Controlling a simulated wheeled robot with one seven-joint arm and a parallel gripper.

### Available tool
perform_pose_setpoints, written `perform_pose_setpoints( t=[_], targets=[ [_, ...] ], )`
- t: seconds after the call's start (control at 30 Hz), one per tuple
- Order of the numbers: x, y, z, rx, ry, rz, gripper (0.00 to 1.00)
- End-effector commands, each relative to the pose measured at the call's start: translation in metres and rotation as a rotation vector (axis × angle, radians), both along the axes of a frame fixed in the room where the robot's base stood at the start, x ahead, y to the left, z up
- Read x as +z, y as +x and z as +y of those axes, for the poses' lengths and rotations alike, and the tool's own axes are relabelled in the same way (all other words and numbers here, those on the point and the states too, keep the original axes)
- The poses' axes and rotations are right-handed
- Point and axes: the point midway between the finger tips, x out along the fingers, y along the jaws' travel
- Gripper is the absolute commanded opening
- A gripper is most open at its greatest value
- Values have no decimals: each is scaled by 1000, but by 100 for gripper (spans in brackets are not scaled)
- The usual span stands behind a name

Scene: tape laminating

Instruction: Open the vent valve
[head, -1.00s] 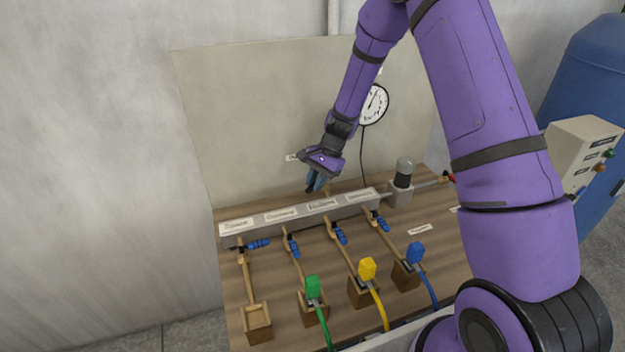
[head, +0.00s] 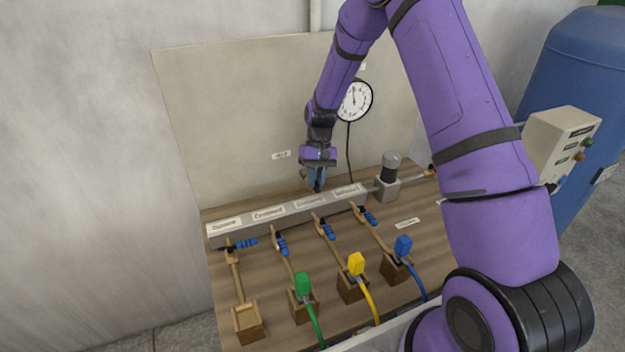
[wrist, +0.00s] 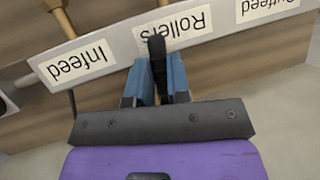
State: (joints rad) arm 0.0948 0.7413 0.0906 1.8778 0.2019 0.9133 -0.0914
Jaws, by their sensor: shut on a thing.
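My gripper (head: 317,182) is over the back edge of the grey manifold bar (head: 235,238), pointing down. In the wrist view, its two blue fingers (wrist: 158,82) are shut on a dark, upright handle (wrist: 157,50), which I take to be the vent valve's. The handle's far end reaches over the bar's "Rollers" label (wrist: 172,30). The valve's body is hidden under the fingers. A small label (head: 281,155), too small to read surely, is on the back board left of my gripper.
Green (head: 303,284), yellow (head: 356,264) and blue (head: 403,247) plugs sit in wooden blocks in front. A gauge (head: 355,100) hangs behind, and a grey cylinder fitting (head: 388,180) stands right.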

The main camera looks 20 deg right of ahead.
Motion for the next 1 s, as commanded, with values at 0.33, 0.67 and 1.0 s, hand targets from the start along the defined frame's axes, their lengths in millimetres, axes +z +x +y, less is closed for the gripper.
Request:
perform_pose_setpoints(
  t=[0.33, 0.67, 1.0],
  targets=[
    [0, 1, -6, 118, -1, -1, 0],
    [0, 1, -7, 136, -1, -1, 0],
    [0, 1, -7, 135, 0, -1, 43]
  ],
)
